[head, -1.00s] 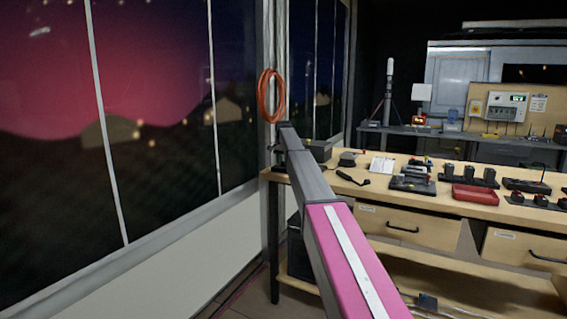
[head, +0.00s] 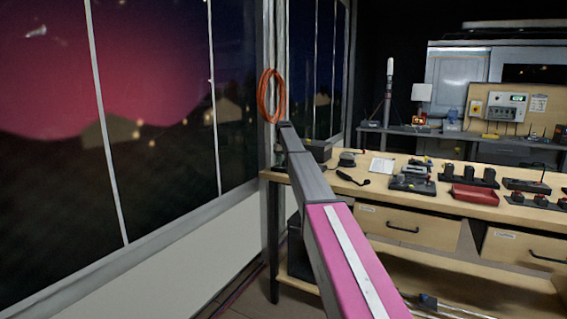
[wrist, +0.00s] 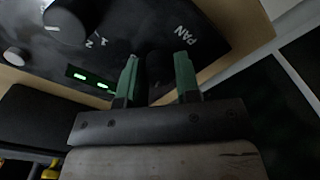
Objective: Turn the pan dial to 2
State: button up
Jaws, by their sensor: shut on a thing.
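In the wrist view, the dark pan dial (wrist: 158,72) sits on a black control panel (wrist: 115,40) beside the white word PAN. My gripper (wrist: 157,75) has its two green fingers on either side of the dial and is shut on it. The dial's pointer and the numbers around it are hidden or too dark to read. In the head view, the dark control box (head: 318,151) stands at the bench's left end, partly behind my arm, and my gripper is hidden there.
On the wooden bench (head: 440,205) are a red tray (head: 477,196) and several dark devices. A window wall stands left of my arm, with an orange cable coil (head: 270,96) hanging there.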

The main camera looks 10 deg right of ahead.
jog(key=shift+n, duration=1)
jog(key=o, duration=0.9)
notch_tip(320, 180, up, 11)
jog(key=shift+f, duration=0.1)
